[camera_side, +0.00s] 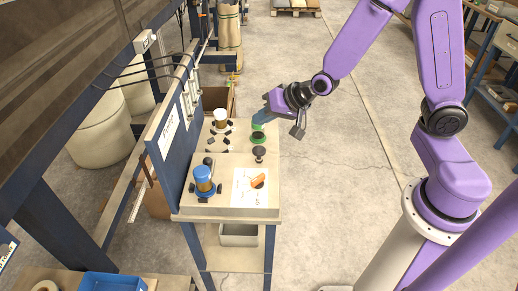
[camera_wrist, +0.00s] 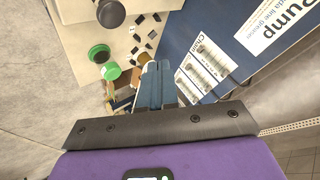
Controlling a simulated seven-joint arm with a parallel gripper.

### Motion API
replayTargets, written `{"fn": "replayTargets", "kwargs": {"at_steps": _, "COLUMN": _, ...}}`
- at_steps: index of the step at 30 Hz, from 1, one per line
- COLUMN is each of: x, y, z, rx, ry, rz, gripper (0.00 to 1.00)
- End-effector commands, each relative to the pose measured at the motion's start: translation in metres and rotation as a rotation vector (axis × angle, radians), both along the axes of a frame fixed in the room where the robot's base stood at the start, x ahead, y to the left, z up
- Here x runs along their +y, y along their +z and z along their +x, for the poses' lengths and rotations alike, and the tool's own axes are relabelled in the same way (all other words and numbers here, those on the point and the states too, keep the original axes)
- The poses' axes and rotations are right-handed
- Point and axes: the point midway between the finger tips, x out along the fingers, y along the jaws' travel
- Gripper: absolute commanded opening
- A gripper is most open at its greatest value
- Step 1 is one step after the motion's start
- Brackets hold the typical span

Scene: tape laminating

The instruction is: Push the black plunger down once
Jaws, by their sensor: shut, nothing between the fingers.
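The black plunger (camera_side: 259,151) has a round knob and stands upright on the right side of the bench top. In the wrist view its round black top (camera_wrist: 110,13) is at the upper edge, cut off by the frame. My gripper (camera_side: 261,118) is beyond the plunger in the side view, above the bench's far right part, and clearly apart from it. In the wrist view its blue fingers (camera_wrist: 156,78) are together with nothing between them.
A dark disc with a green rim (camera_side: 257,136) and a green cap (camera_side: 258,126) are by my fingers. A white cup (camera_side: 220,116), a blue cylinder (camera_side: 204,179) and a paper sheet (camera_side: 243,190) are on the bench. A blue panel (camera_side: 166,150) closes the left side.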

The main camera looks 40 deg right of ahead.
Motion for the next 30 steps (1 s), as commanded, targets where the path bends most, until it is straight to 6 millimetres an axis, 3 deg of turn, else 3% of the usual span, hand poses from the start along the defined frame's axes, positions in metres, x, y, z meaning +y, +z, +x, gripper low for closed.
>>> {"fn": "replayTargets", "kwargs": {"at_steps": 15, "x": 0.0, "y": -0.061, "z": -0.001, "rx": 0.004, "ry": 0.001, "rz": -0.001, "gripper": 0.0}}
{"fn": "replayTargets", "kwargs": {"at_steps": 30, "x": 0.0, "y": -0.07, "z": -0.001, "rx": 0.0, "ry": 0.002, "rz": 0.002, "gripper": 0.0}}
